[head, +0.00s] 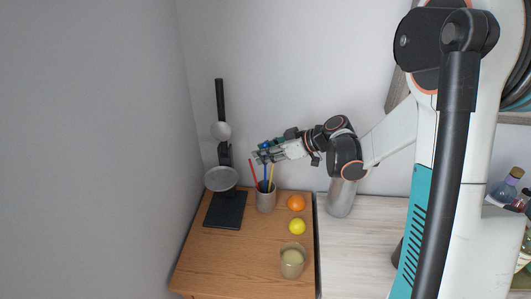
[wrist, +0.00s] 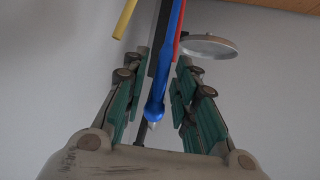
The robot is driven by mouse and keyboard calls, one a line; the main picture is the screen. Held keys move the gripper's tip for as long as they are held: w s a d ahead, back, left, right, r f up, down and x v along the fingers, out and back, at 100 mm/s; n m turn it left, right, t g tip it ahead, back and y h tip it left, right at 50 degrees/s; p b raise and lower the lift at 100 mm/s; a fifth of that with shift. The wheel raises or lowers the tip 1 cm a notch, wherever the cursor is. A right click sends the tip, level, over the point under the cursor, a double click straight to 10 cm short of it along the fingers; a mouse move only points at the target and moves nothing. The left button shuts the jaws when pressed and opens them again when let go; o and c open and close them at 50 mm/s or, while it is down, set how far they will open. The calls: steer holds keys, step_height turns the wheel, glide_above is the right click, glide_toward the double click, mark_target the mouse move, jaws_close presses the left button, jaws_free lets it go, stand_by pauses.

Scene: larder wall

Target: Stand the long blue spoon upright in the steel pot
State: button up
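The long blue spoon (wrist: 166,62) stands in a grey pot (head: 266,203) on the wooden counter, between a red utensil (head: 254,173) and a yellow one (head: 270,178). My gripper (head: 260,155) is above this pot at the spoon's upper end. In the wrist view the spoon's blue end lies between the two fingers (wrist: 163,60), with gaps on both sides, so the gripper looks open around it. A taller steel pot (head: 341,199) stands to the right on the pale counter, partly behind my arm. Its inside is hidden.
A black stand (head: 226,208) with a round grey plate (head: 221,179) is left of the grey pot. An orange (head: 296,203), a lemon (head: 297,226) and a glass (head: 292,262) stand to the right and front. Bottles (head: 508,187) are far right. The wooden counter's front left is clear.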

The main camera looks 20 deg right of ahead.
stand_by(0.3)
steer(key=v, duration=1.2)
stand_by(0.6)
